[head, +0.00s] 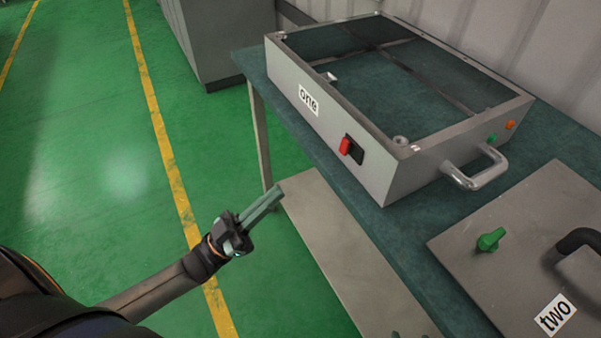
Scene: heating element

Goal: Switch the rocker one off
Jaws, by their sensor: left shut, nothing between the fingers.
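The unit labelled "one" (284,75) is an open grey metal frame on the teal table. Its rocker switch (345,147) sits on the side wall facing me, with a red part on the left and a black part on the right. My left gripper (280,191) is shut and empty. In the picture it is below and left of the rocker, over the green floor beside the table edge, apart from the switch. My right gripper is not in the head view.
A metal plate labelled "two" (516,230) with a green knob (491,239) and a dark handle (577,244) lies at the lower right. Frame one has a metal handle (478,174). The table edge (312,148) and a lower shelf (335,245) are near my left gripper. The floor on the left is clear.

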